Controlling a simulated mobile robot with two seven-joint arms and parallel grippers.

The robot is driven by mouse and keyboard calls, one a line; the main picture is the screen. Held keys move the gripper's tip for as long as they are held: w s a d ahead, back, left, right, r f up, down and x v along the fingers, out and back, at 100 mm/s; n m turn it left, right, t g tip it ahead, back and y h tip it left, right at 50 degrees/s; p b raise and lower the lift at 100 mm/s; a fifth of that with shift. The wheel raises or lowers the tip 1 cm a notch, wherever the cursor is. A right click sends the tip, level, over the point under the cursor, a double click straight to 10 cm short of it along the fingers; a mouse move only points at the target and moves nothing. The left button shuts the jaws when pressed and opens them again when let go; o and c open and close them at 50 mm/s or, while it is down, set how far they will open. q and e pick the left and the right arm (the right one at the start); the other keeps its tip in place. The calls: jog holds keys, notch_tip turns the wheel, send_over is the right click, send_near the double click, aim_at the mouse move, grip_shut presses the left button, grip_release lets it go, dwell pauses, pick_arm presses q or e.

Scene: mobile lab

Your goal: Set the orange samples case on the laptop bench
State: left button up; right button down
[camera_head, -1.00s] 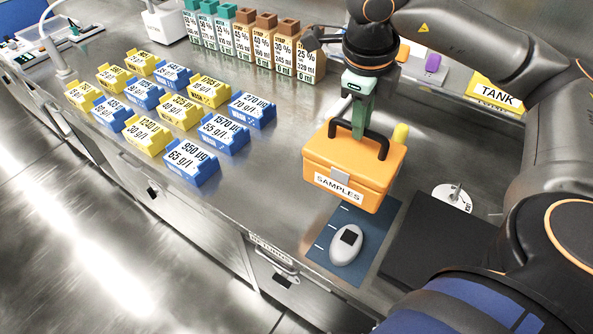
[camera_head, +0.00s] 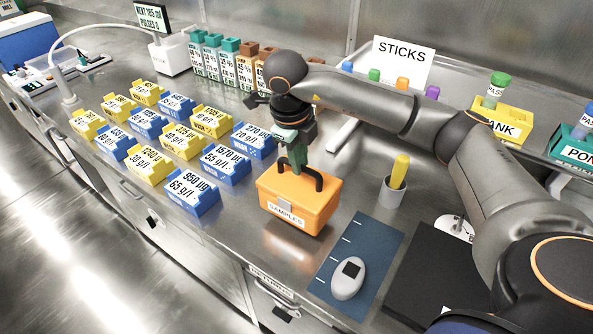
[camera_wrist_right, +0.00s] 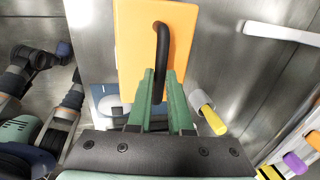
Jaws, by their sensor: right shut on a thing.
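The orange samples case (camera_head: 290,212) has a dark handle and a white SAMPLES label. It is upright at the bench's front part, left of a blue mat. My right gripper (camera_head: 297,166) is shut on its handle from above. In the right wrist view the green fingers (camera_wrist_right: 158,92) close around the black handle, with the orange lid (camera_wrist_right: 135,45) beyond. Whether the case touches the bench or hangs just above it I cannot tell; its reflection shows below. My left gripper is not in the head view. No laptop is clearly recognisable.
Yellow and blue labelled boxes (camera_head: 150,165) stand in rows left of the case. The blue mat (camera_head: 372,245) bears a white device (camera_head: 348,278). A grey cup with a yellow stick (camera_head: 399,172) and a black flat item (camera_head: 425,285) are on the right. Bottles stand behind.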

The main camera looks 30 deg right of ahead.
aim_at(298, 180)
jog(key=shift+w+a+f, duration=0.1)
jog(key=shift+w+f, duration=0.2)
jog(key=shift+f+p, duration=0.4)
jog(key=shift+f, duration=1.25)
jog(key=shift+f, duration=0.15)
jog(key=c, duration=0.8)
grip_release()
jog(key=shift+c, duration=0.2)
notch_tip(298, 180, up, 12)
jog(key=a, duration=0.2)
jog(key=shift+s, duration=0.4)
jog(key=shift+a, duration=0.15)
